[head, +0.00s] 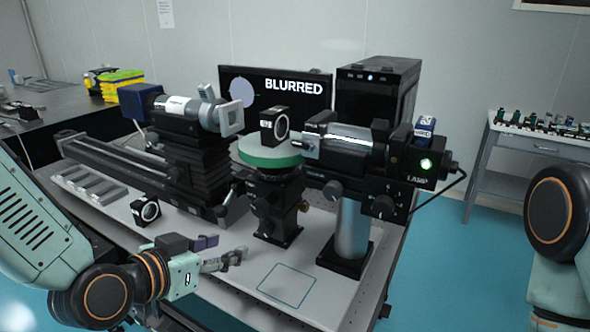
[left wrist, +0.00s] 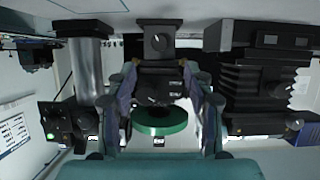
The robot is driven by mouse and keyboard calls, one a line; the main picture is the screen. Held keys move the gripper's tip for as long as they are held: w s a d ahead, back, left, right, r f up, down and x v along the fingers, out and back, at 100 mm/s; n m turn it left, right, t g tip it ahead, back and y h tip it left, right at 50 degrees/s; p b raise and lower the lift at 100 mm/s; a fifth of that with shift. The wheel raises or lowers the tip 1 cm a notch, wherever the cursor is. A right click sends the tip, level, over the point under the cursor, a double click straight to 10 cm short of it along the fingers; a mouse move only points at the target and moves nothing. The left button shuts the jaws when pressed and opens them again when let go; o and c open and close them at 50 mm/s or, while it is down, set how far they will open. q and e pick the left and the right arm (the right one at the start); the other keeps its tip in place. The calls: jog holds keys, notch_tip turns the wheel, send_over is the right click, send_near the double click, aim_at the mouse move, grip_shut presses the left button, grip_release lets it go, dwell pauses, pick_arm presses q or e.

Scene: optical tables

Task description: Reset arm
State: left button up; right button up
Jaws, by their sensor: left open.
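My left gripper (head: 238,258) is low over the front of the white optical board (head: 335,300), left of the outlined square (head: 287,284). Its fingers are apart and I see nothing held between them. In the left wrist view the open fingers (left wrist: 158,70) frame the green round stage (left wrist: 160,122), which appears upside down beyond them. In the head view the green stage (head: 270,157) carries a black lens cube (head: 274,126). A second black lens cube (head: 146,210) sits on the board behind my left wrist. My right gripper is out of view; only part of my right arm shows at the right edge.
A camera barrel (head: 185,110) stands left of the stage and a lamp unit (head: 425,160) right of it, on a silver post (head: 352,230). A monitor (head: 290,88) reads "BLURRED". A black computer tower (head: 378,90) stands behind. A side table (head: 540,144) is far right, with clear floor before it.

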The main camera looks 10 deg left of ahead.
pick_arm(q)
jog(key=s+f+g, duration=0.1)
jog(key=s+f, duration=0.1)
jog(key=f, duration=0.2)
jog(key=s+f+n+g+y, duration=0.1)
jog(key=s+f, duration=0.1)
jog(key=f, duration=0.1)
jog(key=s+f+g, duration=0.1)
jog(key=f+g, duration=0.1)
jog(key=f, duration=0.2)
jog(key=shift+s+a+f, duration=0.15)
jog(key=shift+s+f, duration=0.2)
jog(key=shift+s, duration=0.05)
jog(key=s+a+f+n+g+y+b, duration=0.1)
jog(key=s+f+g, duration=0.3)
jog(key=s+f, duration=0.6)
jog(key=s+a+f+n+g+y+b, duration=0.1)
jog(key=s+f+n+g+y+b, duration=0.1)
jog(key=s+f, duration=0.9)
jog(key=s+g+b, duration=0.1)
jog(key=g, duration=0.1)
jog(key=shift+f+g+y+b, duration=0.15)
jog(key=shift+g+y+b, duration=0.15)
jog(key=shift+b, duration=0.1)
jog(key=shift+s, duration=0.1)
